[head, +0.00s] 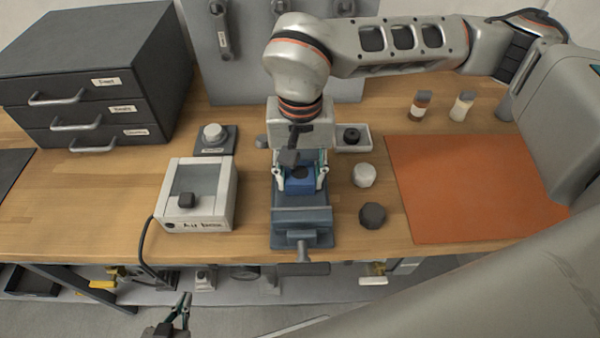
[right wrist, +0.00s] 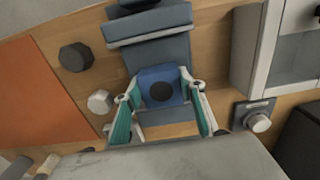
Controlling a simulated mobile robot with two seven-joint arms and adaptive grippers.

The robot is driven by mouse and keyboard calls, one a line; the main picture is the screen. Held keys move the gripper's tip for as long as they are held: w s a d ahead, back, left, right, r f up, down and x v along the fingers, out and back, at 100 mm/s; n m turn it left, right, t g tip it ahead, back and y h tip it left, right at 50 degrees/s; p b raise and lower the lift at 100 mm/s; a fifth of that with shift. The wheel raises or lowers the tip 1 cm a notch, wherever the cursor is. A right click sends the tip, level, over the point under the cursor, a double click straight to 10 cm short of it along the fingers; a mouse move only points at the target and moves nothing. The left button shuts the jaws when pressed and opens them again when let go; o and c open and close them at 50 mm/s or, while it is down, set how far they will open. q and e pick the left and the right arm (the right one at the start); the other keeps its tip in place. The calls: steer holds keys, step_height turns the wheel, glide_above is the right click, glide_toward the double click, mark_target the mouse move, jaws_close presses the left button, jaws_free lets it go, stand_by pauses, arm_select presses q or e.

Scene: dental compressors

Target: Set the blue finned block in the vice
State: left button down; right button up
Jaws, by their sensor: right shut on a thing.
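The blue finned block (head: 299,187) is held by my right gripper (head: 300,179), one finger on each side of it. In the right wrist view, the block (right wrist: 158,76) has a dark round spot on top and sits between the teal-padded fingers of the gripper (right wrist: 160,94). The blue-grey vice (head: 302,228) stands near the front edge of the bench, with the block over its bed behind the front jaw. I cannot tell whether the block touches the bed. My left gripper (head: 182,308) is low, in front of the bench; its finger gap is unclear.
A white box with a clear window (head: 198,190) stands left of the vice. A dark knob (head: 372,215) and a white knob (head: 364,175) lie to its right. A drawer cabinet (head: 90,70) is at back left. The orange mat (head: 470,190) is bare.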

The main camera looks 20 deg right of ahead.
stand_by(0.7)
steer(key=o, duration=1.8)
steer(key=shift+r+p, duration=1.85)
steer(key=shift+r, duration=1.6)
